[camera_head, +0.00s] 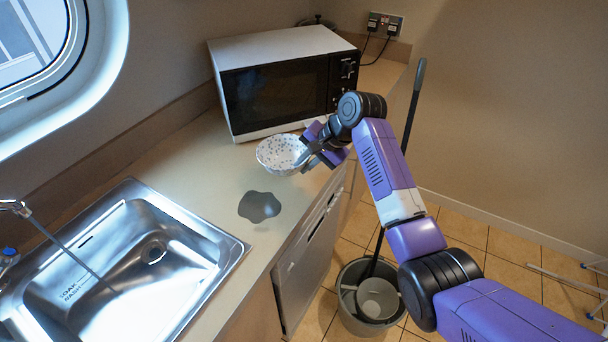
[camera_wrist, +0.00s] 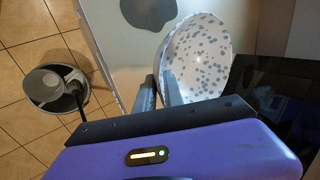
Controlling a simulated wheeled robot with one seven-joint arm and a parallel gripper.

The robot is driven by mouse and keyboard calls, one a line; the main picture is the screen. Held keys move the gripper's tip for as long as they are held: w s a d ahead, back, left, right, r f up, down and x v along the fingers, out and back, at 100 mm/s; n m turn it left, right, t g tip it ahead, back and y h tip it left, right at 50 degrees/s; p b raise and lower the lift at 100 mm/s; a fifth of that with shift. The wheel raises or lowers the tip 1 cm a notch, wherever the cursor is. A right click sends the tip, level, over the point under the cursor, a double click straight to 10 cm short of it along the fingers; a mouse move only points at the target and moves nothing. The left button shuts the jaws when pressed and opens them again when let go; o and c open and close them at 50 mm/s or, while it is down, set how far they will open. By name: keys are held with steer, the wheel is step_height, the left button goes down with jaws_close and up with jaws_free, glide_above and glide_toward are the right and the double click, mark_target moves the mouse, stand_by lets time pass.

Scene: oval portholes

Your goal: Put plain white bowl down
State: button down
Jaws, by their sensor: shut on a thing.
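A white bowl with grey speckles (camera_head: 282,154), not plain white, is at the counter in front of the microwave. My gripper (camera_head: 305,158) is shut on its right rim, with the arm reaching in from the right. In the wrist view the speckled bowl (camera_wrist: 200,62) is tilted, its open side facing the camera, and my gripper's fingers (camera_wrist: 158,92) pinch its near edge. The bowl appears empty. I cannot tell whether its base touches the counter (camera_head: 205,165).
A microwave (camera_head: 275,90) stands behind the bowl. A dark grey puddle-like patch (camera_head: 259,206) lies on the counter in front of it. A steel sink (camera_head: 130,262) is at left. A mop bucket (camera_head: 352,312) stands on the tiled floor below the counter edge.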

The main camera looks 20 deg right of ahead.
steer(key=shift+f, duration=2.55)
steer(key=c, duration=1.5)
jaws_free()
steer(key=shift+f, duration=0.15)
steer(key=shift+o, duration=0.2)
steer(key=v, duration=1.2)
